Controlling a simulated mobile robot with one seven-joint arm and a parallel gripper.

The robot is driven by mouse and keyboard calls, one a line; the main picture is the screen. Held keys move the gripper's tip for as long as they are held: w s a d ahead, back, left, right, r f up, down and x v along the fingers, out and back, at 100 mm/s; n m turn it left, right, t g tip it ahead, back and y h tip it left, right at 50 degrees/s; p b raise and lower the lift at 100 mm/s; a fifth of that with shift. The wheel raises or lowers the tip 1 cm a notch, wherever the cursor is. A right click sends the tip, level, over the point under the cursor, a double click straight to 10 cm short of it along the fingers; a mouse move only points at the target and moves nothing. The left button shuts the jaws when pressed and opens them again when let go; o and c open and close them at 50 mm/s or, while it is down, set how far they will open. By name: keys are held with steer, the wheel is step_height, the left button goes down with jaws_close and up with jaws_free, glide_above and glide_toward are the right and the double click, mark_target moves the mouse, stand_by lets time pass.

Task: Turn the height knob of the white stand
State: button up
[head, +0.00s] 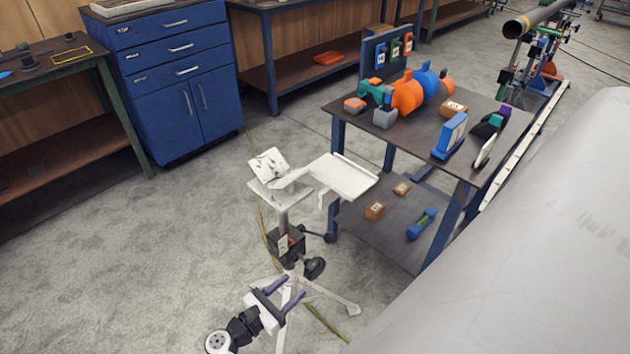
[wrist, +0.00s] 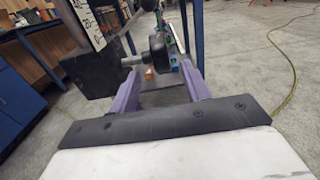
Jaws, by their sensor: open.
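The white stand (head: 281,197) stands upright on the floor, with a flat white tray on top and splayed legs below. Its black clamp block (head: 287,243) sits on the post; it also shows in the wrist view (wrist: 88,75) beside a numbered scale (wrist: 88,22). The round black height knob (head: 314,268) sticks out from the block. In the wrist view the knob (wrist: 159,52) is on a short pale shaft, just ahead of and between my fingertips. My gripper (head: 293,286) is open, with purple fingers (wrist: 160,70); contact with the knob cannot be told.
A second black handle (head: 328,236) juts from the stand. A table (head: 345,112) with colored parts is behind it to the right. A blue cabinet (head: 180,100) is at the back left. A large grey surface (head: 520,240) fills the right. Floor on the left is clear.

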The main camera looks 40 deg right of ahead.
mark_target(315, 267)
steer(key=d, duration=0.3)
steer(key=d+p, duration=0.1)
steer(key=d, duration=0.2)
steer(key=w+d+p, duration=0.1)
steer(key=d, duration=0.3)
steer(key=shift+s+a, duration=0.1)
steer(key=c, duration=1)
